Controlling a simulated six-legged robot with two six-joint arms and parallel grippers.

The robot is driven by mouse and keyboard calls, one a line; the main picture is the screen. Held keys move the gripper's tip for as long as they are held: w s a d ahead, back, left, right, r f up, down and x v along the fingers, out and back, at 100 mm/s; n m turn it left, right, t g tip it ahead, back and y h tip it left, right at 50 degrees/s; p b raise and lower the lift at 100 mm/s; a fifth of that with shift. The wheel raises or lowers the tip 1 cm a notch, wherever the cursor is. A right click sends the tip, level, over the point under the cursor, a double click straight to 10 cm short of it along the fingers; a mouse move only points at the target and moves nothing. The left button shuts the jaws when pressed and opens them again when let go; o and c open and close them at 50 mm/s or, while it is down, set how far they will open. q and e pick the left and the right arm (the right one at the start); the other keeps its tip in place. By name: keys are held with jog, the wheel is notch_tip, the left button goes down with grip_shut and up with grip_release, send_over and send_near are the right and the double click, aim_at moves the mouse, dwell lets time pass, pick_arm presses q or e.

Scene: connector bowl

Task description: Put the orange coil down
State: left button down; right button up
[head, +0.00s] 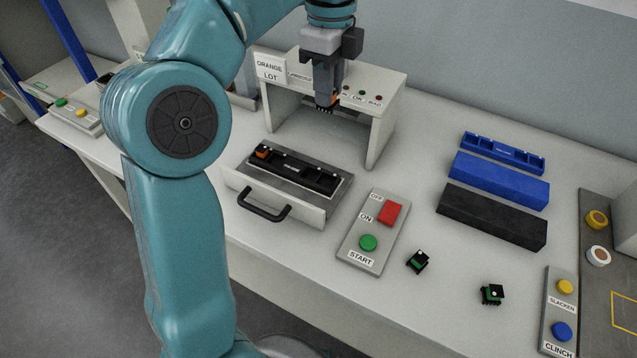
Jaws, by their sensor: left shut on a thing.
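My left gripper (325,98) comes down from above at the front of the white station (385,88). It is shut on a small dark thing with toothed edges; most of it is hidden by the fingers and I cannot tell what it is. A small orange piece (262,152), which may be the orange coil, sits at the left end of a black holder (300,171). The holder lies on the grey top of a pulled-out drawer (290,205) with a black handle. The gripper is above and behind the holder, apart from it. My right gripper is not in view.
An "ORANGE LOT" sign (270,68) stands on the station. A button box (370,230) with red and green buttons is right of the drawer. Two small dark-green parts (417,261) (492,294) lie in front. Blue (499,180) and black (491,216) blocks lie right.

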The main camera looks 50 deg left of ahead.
pick_arm(q)
notch_tip(320, 180, down, 16)
jog(key=b, duration=0.4)
jog(key=shift+d+r+b, duration=0.15)
jog(key=shift+r+b, duration=0.1)
jog(key=shift+b, duration=0.15)
jog(key=shift+f+b, duration=0.5)
jog(key=shift+f, duration=1.9)
jog(key=shift+f, duration=0.2)
jog(key=c, duration=0.9)
grip_release()
jog(key=shift+c, duration=0.2)
jog(key=shift+r, duration=0.1)
